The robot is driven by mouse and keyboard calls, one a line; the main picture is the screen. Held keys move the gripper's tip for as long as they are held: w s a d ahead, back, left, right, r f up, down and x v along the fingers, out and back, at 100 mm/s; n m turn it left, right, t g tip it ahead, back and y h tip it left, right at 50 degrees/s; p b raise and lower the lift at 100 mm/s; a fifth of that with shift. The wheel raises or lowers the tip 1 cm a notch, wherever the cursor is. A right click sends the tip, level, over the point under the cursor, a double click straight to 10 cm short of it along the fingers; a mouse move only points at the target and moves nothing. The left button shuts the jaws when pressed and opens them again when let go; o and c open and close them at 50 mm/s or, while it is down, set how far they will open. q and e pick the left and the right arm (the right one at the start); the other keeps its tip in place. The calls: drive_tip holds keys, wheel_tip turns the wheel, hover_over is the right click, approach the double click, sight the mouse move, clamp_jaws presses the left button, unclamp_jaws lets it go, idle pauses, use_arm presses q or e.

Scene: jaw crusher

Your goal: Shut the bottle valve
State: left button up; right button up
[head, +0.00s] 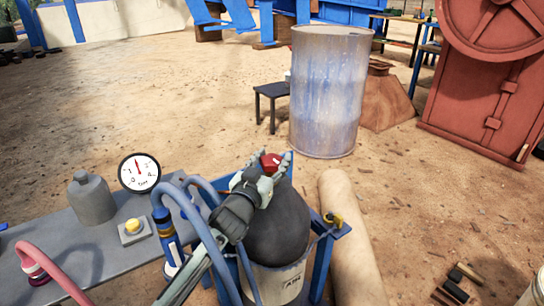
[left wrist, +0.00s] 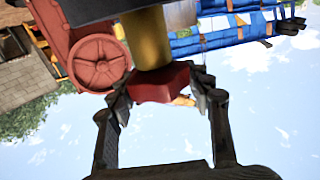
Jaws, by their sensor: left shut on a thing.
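The bottle (head: 278,225) has a dark rounded top and a pale lower body marked AIR. It stands upright in a blue frame at the bench's right end. Its red valve knob (head: 271,161) shows above the bottle, partly covered by my gripper. My left gripper (head: 270,170) is shut on this knob. In the left wrist view, the fingertips (left wrist: 161,90) press on both sides of the red knob (left wrist: 158,84), which sits on a brass stem (left wrist: 147,38). How far the valve is turned cannot be told. My right gripper is not in view.
A grey bench (head: 60,236) holds a round gauge (head: 139,172), a grey bottle-shaped item (head: 92,198), a yellow button box (head: 133,230) and a blue cylinder (head: 165,232). Blue and pink hoses loop nearby. A metal drum (head: 328,92) stands beyond on open sandy ground.

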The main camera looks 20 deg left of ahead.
use_arm(q)
drive_tip(key=shift+r, duration=0.1)
drive_tip(key=o, duration=1.2)
drive_tip(key=s, duration=1.2)
drive_tip(key=shift+a, duration=0.25)
